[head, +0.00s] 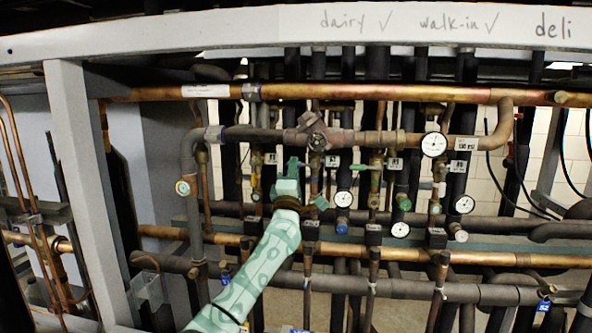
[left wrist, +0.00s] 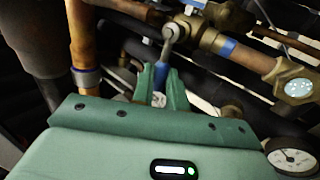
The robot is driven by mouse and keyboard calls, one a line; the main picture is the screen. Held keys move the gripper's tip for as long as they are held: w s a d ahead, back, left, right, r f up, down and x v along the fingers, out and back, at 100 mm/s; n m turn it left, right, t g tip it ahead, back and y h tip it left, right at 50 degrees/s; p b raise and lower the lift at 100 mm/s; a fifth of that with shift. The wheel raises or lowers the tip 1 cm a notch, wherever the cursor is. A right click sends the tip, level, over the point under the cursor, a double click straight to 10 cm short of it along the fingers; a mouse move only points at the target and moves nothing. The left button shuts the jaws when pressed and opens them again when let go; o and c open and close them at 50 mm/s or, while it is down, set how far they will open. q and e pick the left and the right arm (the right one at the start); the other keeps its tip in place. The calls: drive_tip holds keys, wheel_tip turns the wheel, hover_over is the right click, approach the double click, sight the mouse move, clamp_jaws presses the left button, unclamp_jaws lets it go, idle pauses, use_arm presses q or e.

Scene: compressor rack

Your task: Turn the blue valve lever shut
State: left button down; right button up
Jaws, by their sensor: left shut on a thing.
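The blue valve lever (left wrist: 166,54) shows in the left wrist view. It runs down from a round pivot end at a brass valve (left wrist: 208,38) and passes between the green fingers of my left gripper (left wrist: 161,78). The gripper is shut on the lever's lower part, which the fingers partly hide. In the head view, my left gripper (head: 291,170) is at the pipe rack, left of centre, below a dark horizontal pipe. There the gripper hides most of the lever. My right gripper is not in view.
Copper and dark pipes fill the rack. A white gauge (head: 433,144) and a smaller gauge (head: 343,198) are right of the gripper. A green lever (head: 362,167) sits to the right. A grey upright post (head: 85,170) stands at left.

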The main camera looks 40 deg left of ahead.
use_arm(q)
drive_tip(key=shift+r+m+h, duration=0.2)
drive_tip(key=shift+m+h, duration=0.2)
drive_tip(key=shift+m, duration=0.1)
drive_tip(key=c, duration=1.4)
unclamp_jaws()
drive_tip(key=shift+w, duration=0.1)
drive_tip(key=shift+f, duration=0.1)
drive_tip(key=b+v, duration=0.1)
drive_tip(key=v, duration=1.5)
drive_tip(key=shift+f, duration=0.3)
